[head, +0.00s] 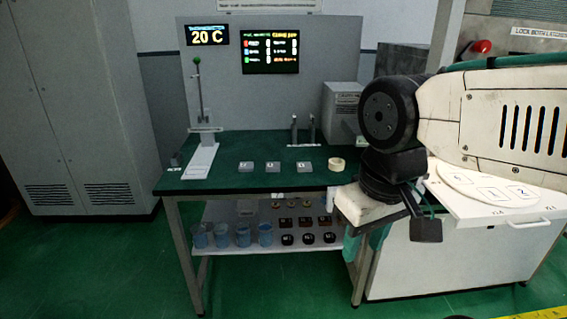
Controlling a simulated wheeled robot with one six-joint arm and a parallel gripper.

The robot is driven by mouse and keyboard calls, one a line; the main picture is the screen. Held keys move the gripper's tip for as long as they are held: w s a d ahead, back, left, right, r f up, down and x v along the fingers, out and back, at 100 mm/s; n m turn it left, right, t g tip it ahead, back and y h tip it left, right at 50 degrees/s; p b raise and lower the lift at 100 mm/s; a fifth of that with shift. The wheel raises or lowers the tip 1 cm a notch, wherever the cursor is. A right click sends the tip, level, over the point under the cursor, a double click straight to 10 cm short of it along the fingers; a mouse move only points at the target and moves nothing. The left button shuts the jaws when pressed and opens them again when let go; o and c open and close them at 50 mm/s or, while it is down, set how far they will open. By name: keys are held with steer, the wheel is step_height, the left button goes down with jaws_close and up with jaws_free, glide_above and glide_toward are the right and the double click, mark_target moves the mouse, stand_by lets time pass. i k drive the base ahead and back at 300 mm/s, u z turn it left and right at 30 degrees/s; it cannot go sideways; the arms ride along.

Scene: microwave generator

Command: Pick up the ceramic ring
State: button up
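The ceramic ring is probably the small cream ring (336,164) lying flat on the green tabletop (225,182), near its right end. Nothing holds it. My gripper (418,222) shows as dark parts below the black wrist joint of my arm, to the right of and lower in the picture than the ring. It is apart from the ring. Its fingers are small and partly hidden, so I cannot tell whether they are open or shut. No object is visible in it.
Three small grey labelled blocks (273,167) lie left of the ring. A stand with a green knob (197,62) is at the table's left. A grey box (342,105) stands behind the ring. Blue cups (243,235) fill part of the lower shelf. A white drawer (500,205) protrudes at right.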

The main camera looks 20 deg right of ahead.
mark_target(335, 164)
steer(key=u, duration=0.25)
steer(key=i, duration=1.45)
steer(key=z, duration=0.5)
